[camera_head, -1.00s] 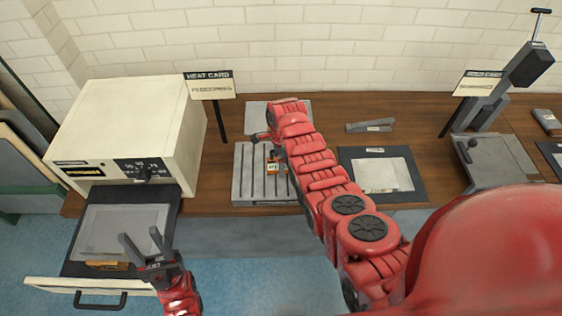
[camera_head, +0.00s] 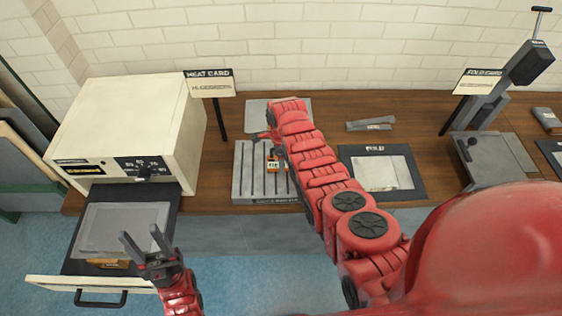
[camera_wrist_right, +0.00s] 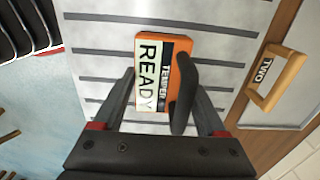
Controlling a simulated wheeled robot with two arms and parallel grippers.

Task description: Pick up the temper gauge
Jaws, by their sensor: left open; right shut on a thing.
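The temper gauge (camera_wrist_right: 151,72) is a small orange block with a black handle and a pale face reading "TEMPER READY" in the right wrist view. In the head view the gauge (camera_head: 274,165) shows over the grooved grey rack, partly behind my right arm. My right gripper (camera_wrist_right: 161,84) is shut on the gauge, with a finger on each side of it. I cannot tell whether the gauge touches the rack.
The cream oven (camera_head: 125,125) has its drawer out at the left, with a grey sheet (camera_head: 120,228) in it. The grooved rack (camera_head: 250,180) lies on the wooden bench. A "FOLD" mat (camera_head: 415,185) and a lever press (camera_head: 490,150) stand right. An orange "TWO" handle (camera_wrist_right: 275,80) is beside the rack.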

